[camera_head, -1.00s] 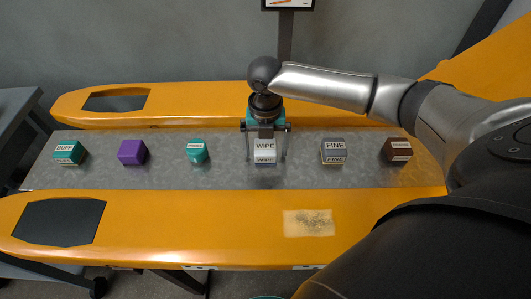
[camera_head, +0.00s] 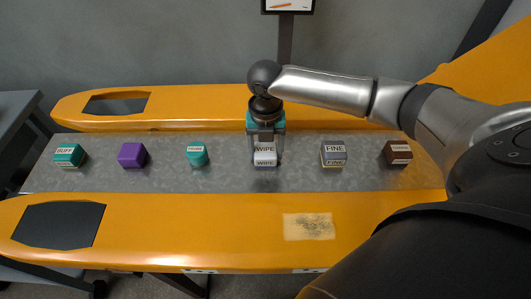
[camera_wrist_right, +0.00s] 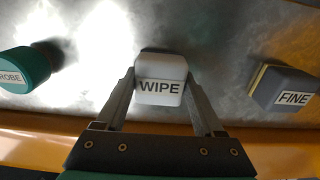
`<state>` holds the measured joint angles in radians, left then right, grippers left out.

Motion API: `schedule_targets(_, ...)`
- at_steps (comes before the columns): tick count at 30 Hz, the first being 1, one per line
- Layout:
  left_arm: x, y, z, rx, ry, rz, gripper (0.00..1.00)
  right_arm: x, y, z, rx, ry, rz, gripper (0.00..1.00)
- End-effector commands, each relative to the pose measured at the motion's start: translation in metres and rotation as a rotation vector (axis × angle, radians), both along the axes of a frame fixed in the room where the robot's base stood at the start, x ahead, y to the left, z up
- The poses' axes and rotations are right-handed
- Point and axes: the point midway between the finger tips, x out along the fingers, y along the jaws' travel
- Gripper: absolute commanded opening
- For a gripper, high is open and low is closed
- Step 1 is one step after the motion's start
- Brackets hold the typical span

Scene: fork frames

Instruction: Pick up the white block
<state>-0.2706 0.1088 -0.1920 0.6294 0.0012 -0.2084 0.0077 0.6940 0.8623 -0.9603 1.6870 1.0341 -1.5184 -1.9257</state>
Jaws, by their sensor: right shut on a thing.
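The white block (camera_head: 265,160) carries a WIPE label and sits in the row on the grey metal strip. It also shows in the right wrist view (camera_wrist_right: 160,74). My right gripper (camera_head: 265,150) comes down over it from above. In the right wrist view its two fingers (camera_wrist_right: 160,88) press on opposite sides of the block. The block appears to be at the level of the strip; I cannot tell any gap beneath it. My left gripper is not in view.
On the strip (camera_head: 230,178) stand a green BUFF block (camera_head: 68,155), a purple block (camera_head: 132,155) and a teal round piece (camera_head: 197,155) to the left. A grey FINE block (camera_head: 334,154) and a brown block (camera_head: 398,152) are to the right. Orange panels border the strip.

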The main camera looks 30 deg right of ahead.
Motion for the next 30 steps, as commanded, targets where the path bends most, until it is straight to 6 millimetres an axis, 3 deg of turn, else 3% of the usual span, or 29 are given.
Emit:
schedule_targets(7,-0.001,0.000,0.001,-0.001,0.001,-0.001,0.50,0.000,0.000,0.002,0.000,-0.001,0.000,0.10)
schedule_targets(11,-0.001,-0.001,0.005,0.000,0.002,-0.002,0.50,0.001,0.000,0.014,0.001,-0.003,-0.001,0.10)
schedule_targets(17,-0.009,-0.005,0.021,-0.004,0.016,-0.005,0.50,0.001,0.000,0.061,0.001,-0.005,0.001,0.10)
schedule_targets(24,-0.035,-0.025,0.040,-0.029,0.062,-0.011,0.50,0.002,0.000,0.132,0.001,-0.006,0.000,0.10)
schedule_targets(30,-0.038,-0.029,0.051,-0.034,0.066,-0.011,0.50,0.001,0.000,0.176,0.001,-0.004,-0.001,0.10)
